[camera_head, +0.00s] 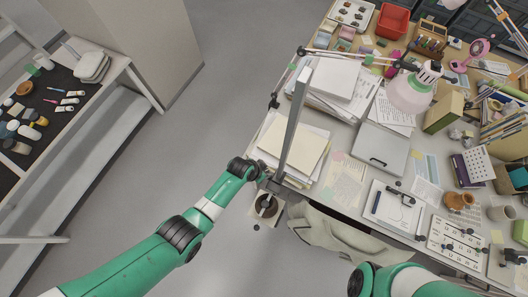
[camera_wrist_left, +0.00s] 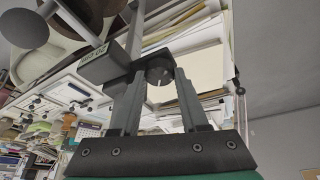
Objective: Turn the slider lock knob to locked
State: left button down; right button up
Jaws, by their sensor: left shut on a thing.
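The slider lock knob (camera_wrist_left: 158,70) is a dark round knob with a short white mark pointing roughly up and down in the left wrist view. The block is on a tall grey post (camera_head: 295,125) at the desk's left edge. My left gripper (camera_wrist_left: 160,76) is shut on the knob, one finger on each side. In the head view my left gripper (camera_head: 264,181) is beside the post's lower part, and the knob is hidden there. My right gripper is not in view.
A round dark item (camera_head: 266,205) on a pale square lies just below the left gripper. Stacked papers (camera_head: 290,145), a grey laptop-like case (camera_head: 381,148) and a pink lamp (camera_head: 412,91) crowd the desk. Draped cloth (camera_head: 340,234) hangs at its front. Floor left of the desk is clear.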

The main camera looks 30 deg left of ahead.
pick_arm(q)
jog(key=m, duration=0.1)
jog(key=m+h, duration=0.1)
jog(key=m, duration=0.1)
jog(key=shift+w+a+m+g, duration=0.1)
jog(key=shift+a+m+g, duration=0.05)
jog(key=shift+m+g, duration=0.15)
jog(key=m+h, duration=0.1)
jog(key=m, duration=0.1)
jog(key=shift+m+g, duration=0.4)
jog(key=shift+w+f+m+g+b, duration=0.15)
jog(key=shift+m+g+b, duration=0.25)
jog(key=shift+m+b, duration=0.6)
jog(key=shift+m+g+h+b, duration=0.3)
jog(key=shift+m+b, duration=0.3)
jog(key=shift+m, duration=0.4)
jog(key=shift+m+b, duration=0.35)
jog(key=shift+m, duration=0.05)
jog(key=shift+c, duration=2.1)
grip_release()
